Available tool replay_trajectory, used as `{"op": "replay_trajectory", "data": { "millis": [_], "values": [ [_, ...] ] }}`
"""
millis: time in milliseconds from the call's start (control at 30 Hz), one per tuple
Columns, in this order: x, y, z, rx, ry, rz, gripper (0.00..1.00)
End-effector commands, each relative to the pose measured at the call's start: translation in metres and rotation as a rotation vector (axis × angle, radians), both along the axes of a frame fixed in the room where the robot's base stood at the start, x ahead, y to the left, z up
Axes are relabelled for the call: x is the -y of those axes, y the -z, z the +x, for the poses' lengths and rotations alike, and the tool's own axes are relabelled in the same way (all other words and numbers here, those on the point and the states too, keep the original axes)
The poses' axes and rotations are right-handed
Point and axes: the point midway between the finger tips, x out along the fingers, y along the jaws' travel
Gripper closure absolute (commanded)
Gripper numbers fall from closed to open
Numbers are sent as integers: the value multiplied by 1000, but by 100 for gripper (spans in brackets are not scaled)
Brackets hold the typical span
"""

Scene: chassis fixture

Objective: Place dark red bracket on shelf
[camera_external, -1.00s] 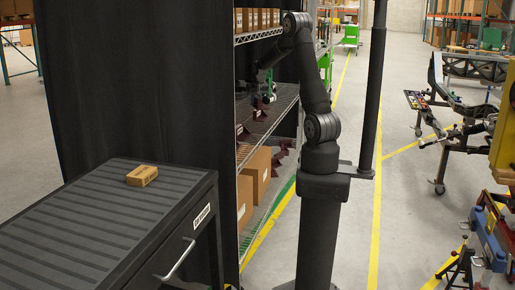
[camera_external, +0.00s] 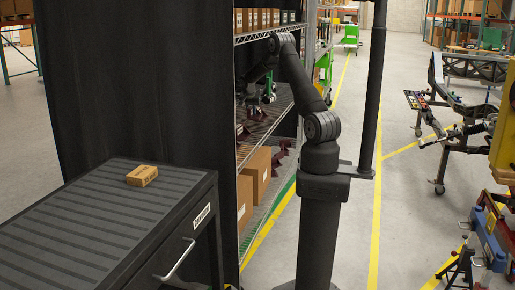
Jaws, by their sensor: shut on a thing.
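The shelf (camera_external: 270,121) is a wire rack level behind the dark curtain edge. My arm reaches between its upper and middle levels. My gripper (camera_external: 256,102) is small and dark there, just above the middle level. It is shut on a dark red bracket (camera_external: 257,114), which shows below it, close to the wire surface; I cannot tell whether it touches. Another dark red bracket (camera_external: 242,132) lies on the same level nearer the camera. More dark red parts (camera_external: 280,152) show on the level below. The fingertips are too small and dark to make out clearly.
Small boxes (camera_external: 262,19) line the upper shelf above my arm. Cardboard boxes (camera_external: 256,172) stand on the lower shelf. A black cabinet (camera_external: 100,220) with a small box (camera_external: 142,175) on top stands at front left. The aisle floor at right is clear near my base.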

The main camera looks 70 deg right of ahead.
Motion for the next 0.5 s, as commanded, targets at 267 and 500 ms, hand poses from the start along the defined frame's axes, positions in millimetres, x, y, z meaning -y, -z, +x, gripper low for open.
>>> {"op": "replay_trajectory", "data": {
  "millis": [267,500],
  "values": [
    [-6,17,29,2,0,-2,100],
    [-7,44,29,1,-1,0,100]
  ]
}}
